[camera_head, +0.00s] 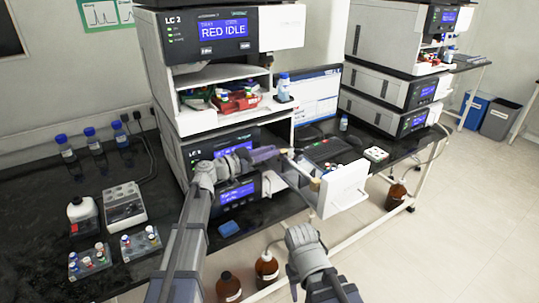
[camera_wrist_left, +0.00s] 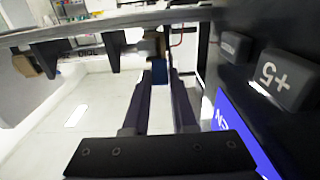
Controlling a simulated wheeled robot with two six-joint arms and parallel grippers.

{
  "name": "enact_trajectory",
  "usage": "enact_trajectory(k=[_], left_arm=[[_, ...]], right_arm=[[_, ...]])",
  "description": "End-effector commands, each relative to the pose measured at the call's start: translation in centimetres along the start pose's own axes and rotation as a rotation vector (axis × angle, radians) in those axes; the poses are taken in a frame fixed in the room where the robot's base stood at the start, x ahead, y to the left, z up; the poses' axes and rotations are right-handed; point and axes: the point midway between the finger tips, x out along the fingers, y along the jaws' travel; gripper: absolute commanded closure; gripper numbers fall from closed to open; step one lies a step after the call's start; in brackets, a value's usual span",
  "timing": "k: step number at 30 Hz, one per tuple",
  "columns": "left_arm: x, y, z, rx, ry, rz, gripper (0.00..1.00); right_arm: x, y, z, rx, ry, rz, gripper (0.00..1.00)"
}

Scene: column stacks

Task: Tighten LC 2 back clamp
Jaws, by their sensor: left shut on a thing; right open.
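The LC 2 stack (camera_head: 172,50) stands on the black bench in the head view, its top display reading RED IDLE. A white compartment (camera_head: 345,190) juts out at its lower right. My left gripper (camera_head: 283,153) reaches along the lower module's front to the compartment's near edge.
Button panels (camera_wrist_left: 275,80) lie close beside my left fingers. A blue-capped bottle (camera_head: 284,88) stands on the stack's ledge. Vial racks (camera_head: 90,262) and a grey device (camera_head: 124,205) are on the left bench. Brown bottles (camera_head: 267,268) stand below.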

Motion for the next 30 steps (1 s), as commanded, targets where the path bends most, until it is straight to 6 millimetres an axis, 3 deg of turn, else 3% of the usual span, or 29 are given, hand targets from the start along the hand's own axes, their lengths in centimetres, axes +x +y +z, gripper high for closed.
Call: enact_trajectory(k=[10,11,18,26,30], left_arm=[[0.0,0.1,0.0,0.001,0.000,0.003,1.00],[0.0,0.1,0.0,0.001,0.000,0.003,0.72],[0.0,0.1,0.0,0.000,0.000,0.001,0.45],[-0.2,0.0,0.0,0.000,0.000,0.000,0.45],[-1.7,0.1,0.0,0.000,0.000,-0.002,0.45]], right_arm=[[0.0,0.0,0.0,0.000,0.000,0.000,0.46],[0.0,0.0,0.0,0.000,0.000,0.000,0.46],[0.0,0.0,0.0,0.000,0.000,0.000,0.46],[0.0,0.0,0.0,0.000,0.000,0.000,0.46],[0.1,0.0,0.0,0.000,0.000,0.000,0.46]])
